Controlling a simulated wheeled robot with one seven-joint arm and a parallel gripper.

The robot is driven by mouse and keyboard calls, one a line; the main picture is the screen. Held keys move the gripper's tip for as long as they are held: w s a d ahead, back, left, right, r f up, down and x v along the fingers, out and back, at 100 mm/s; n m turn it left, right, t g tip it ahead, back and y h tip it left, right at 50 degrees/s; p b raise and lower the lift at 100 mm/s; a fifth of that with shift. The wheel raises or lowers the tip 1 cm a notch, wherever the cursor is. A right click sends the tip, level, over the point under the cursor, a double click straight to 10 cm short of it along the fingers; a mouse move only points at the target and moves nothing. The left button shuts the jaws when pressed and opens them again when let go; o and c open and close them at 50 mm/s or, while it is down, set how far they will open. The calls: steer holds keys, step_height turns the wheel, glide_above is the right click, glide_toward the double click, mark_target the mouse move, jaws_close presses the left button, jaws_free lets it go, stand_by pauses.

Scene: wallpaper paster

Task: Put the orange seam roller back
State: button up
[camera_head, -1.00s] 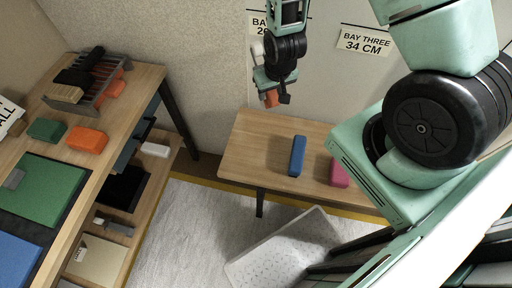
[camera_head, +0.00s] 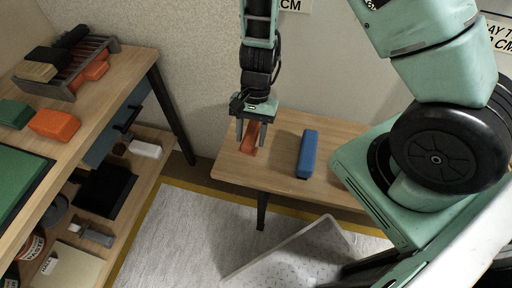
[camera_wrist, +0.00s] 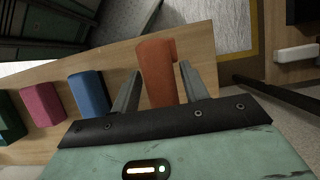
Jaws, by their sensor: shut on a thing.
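My gripper (camera_head: 252,132) points down over the left end of the small wooden table (camera_head: 226,170). It is shut on the orange seam roller (camera_head: 249,143), which looks like an orange block with a notched end. In the wrist view the orange seam roller (camera_wrist: 158,72) sits between the two grey fingers of my gripper (camera_wrist: 157,88). I cannot tell whether its lower end touches the tabletop. A blue block (camera_head: 308,154) lies to its right on the same table, apart from it.
In the wrist view a pink block (camera_wrist: 43,103) and a green block (camera_wrist: 8,122) continue the row. The left workbench (camera_head: 85,110) carries another orange block (camera_head: 54,123), a green block (camera_head: 14,114) and a slotted rack (camera_head: 42,87). A pale panel (camera_head: 300,250) leans below the small table.

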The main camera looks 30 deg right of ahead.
mark_target(251, 164)
steer(key=shift+f+b, duration=0.7)
steer(key=shift+f, duration=4.1)
steer(key=shift+f, duration=0.3)
steer(key=o, duration=1.1)
steer(key=shift+r, duration=0.1)
